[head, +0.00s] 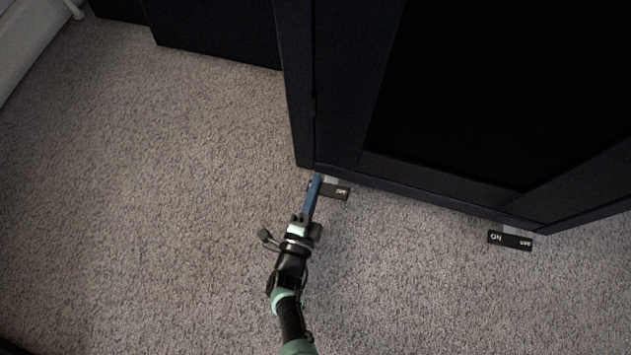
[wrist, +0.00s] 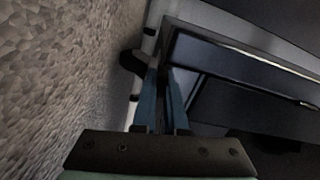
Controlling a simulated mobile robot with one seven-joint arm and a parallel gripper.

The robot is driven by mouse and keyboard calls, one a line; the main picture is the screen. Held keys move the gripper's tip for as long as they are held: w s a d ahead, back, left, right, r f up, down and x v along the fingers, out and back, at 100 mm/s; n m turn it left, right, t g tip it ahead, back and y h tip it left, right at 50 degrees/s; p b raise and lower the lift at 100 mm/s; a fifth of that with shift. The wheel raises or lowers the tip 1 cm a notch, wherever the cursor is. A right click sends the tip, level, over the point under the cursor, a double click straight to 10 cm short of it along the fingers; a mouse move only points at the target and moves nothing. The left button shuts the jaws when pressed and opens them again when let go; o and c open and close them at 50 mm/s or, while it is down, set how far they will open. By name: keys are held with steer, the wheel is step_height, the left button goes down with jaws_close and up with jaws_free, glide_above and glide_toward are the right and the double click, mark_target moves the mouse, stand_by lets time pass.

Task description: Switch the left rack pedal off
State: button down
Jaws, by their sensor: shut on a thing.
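The left rack pedal (head: 338,194) is a small dark tab with white lettering. It sticks out low at the rack's near left corner. My gripper (head: 316,181) has blue fingers that reach the rack's bottom edge, and their tips cover the pedal's left end in the head view. In the wrist view my gripper (wrist: 160,85) has a finger on each side of a narrow dark strip. What this strip is cannot be made out. A dark tab (wrist: 132,61) shows just left of the fingers there. The pedal's lettering is too small to read.
The large dark rack (head: 345,100) fills the upper right. A second pedal (head: 510,240) sticks out under its right corner. Another dark cabinet (head: 215,35) stands at the upper left. The carpet (head: 150,190) is clear to the left.

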steer(key=shift+d+r+m, duration=0.1)
steer(key=shift+r+m, duration=0.2)
steer(key=shift+m, duration=0.85)
steer(key=shift+d+r+m, duration=0.1)
steer(key=shift+r+m, duration=0.2)
steer(key=shift+m, duration=0.85)
steer(key=c, duration=1)
jaws_free()
steer(key=shift+o, duration=0.2)
steer(key=shift+s, duration=0.15)
